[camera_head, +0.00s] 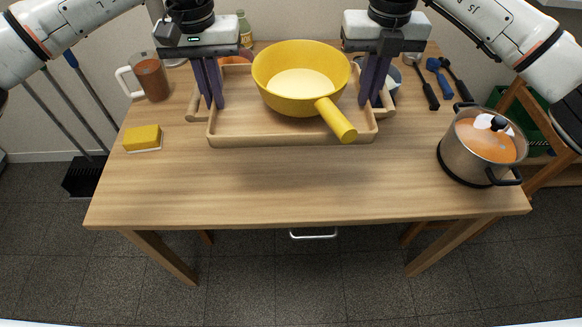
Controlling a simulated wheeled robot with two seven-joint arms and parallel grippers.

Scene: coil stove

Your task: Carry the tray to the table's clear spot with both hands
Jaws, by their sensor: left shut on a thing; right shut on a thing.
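A light wooden tray (240,126) with raised rims is at the back middle of the wooden table (300,190). A yellow pan (285,100) stands in the tray, its handle pointing to the front right and over the front rim. My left gripper (213,104) is shut on the tray's left handle. My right gripper (376,102) is shut on the tray's right handle. The fingers partly hide both handles. I cannot tell whether the tray touches the table or hangs just above it. The table's front middle is bare.
A butter-like yellow block (142,137) lies at left, with a glass jug (150,80) behind it. A lidded steel pot (482,145) stands at the right edge. Several utensils (440,80) lie at the back right. A bottle (244,28) stands behind the tray.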

